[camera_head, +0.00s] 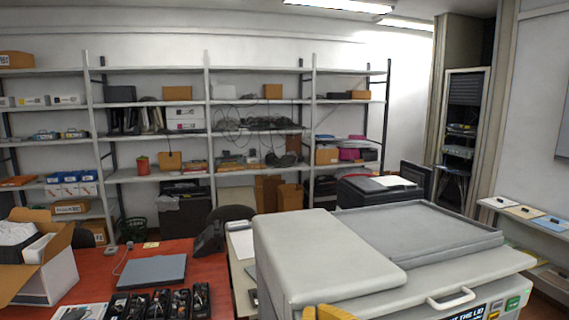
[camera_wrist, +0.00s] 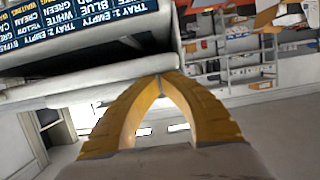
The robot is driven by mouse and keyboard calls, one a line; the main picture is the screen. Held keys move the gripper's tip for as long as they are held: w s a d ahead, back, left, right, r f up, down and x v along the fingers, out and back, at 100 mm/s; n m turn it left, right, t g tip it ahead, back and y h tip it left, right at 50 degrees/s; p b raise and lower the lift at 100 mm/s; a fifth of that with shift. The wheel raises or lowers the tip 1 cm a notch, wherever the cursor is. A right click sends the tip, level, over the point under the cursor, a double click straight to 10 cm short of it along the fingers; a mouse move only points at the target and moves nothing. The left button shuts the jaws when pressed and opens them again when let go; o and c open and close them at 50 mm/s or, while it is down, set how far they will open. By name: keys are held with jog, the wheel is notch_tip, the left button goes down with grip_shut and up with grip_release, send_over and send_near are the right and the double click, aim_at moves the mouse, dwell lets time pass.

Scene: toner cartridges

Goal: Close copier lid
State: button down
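The copier (camera_head: 390,285) is a large light-grey machine at the lower right of the head view. Its grey lid (camera_head: 420,235) lies nearly flat on top, and I cannot tell whether a small gap is left under it. A raised light-grey block (camera_head: 320,255) forms the copier's left part. A white handle (camera_head: 452,299) shows at the front. My gripper's yellow fingers (camera_head: 328,313) show at the bottom edge, by the copier's front. In the wrist view my gripper (camera_wrist: 160,76) has its fingertips together with nothing visible between them, close to a light-grey copier edge (camera_wrist: 85,92).
A red table (camera_head: 200,270) at left carries a grey laptop-like slab (camera_head: 152,271), an open box (camera_head: 45,270) and black trays (camera_head: 160,303). Shelves (camera_head: 207,130) line the back wall. A low shelf (camera_head: 540,225) stands at right. Open floor shows in the wrist view.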

jog(key=shift+t, duration=0.5)
jog(key=f+b, duration=0.2)
jog(key=f, duration=0.1)
jog(key=f+b, duration=0.1)
jog(key=shift+s+f, duration=0.2)
jog(key=shift+s, duration=0.05)
jog(key=shift+s+d+f, duration=0.1)
jog(key=shift+d+f, duration=0.05)
jog(key=shift+f, duration=0.05)
